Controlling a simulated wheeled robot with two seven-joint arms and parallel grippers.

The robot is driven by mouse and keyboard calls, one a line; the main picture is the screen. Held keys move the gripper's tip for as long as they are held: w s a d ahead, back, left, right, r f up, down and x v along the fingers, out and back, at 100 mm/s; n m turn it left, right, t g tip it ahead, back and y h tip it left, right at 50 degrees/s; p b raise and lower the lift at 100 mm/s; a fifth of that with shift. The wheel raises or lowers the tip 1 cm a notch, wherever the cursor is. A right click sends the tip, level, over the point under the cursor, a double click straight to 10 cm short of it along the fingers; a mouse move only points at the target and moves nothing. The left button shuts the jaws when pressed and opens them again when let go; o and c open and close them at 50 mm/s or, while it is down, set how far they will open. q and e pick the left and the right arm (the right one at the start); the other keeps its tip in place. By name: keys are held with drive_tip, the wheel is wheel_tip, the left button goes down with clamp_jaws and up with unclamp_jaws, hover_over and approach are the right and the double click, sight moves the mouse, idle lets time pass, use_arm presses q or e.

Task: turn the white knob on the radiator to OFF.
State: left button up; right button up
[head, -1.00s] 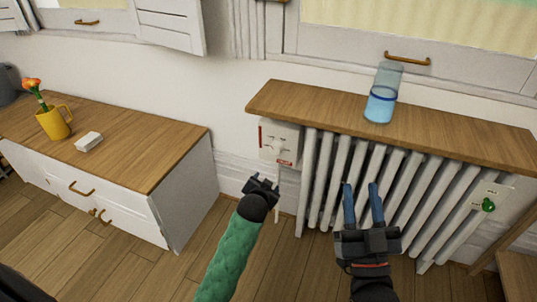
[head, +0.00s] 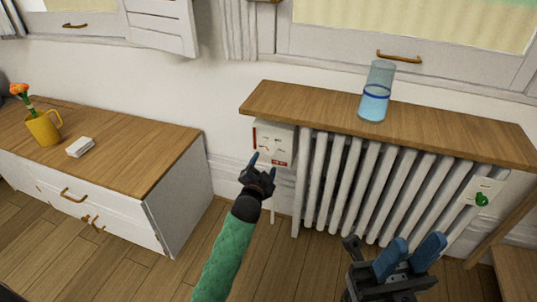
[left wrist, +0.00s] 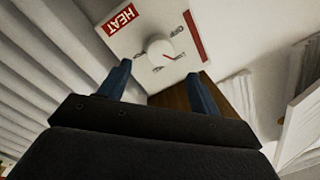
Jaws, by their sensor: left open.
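The white knob (left wrist: 158,48) sits on a white panel (left wrist: 140,22) with a red HEAT label and an OFF mark. Its red pointer faces lower right in the left wrist view, away from OFF. In the head view the panel (head: 277,133) is at the radiator's left end; the knob is too small to make out clearly there. My left gripper (head: 263,165) is open in front of the panel. In the wrist view its fingers (left wrist: 157,74) are apart, short of the knob, which shows between and beyond them. My right gripper (head: 413,248) is open and empty before the radiator.
The white radiator (head: 352,185) stands under a wooden shelf (head: 310,108) holding a glass of blue liquid (head: 376,92). A green knob (head: 482,199) is at its right end. A low cabinet (head: 125,150) with a yellow mug (head: 43,129) and white block (head: 80,147) is left.

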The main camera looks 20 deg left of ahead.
sight(270, 151)
use_arm(q)
drive_tip(key=shift+w+a+b, duration=0.15)
drive_tip(key=shift+w+b, duration=0.55)
drive_tip(key=shift+w, duration=2.7)
drive_tip(key=c, duration=1)
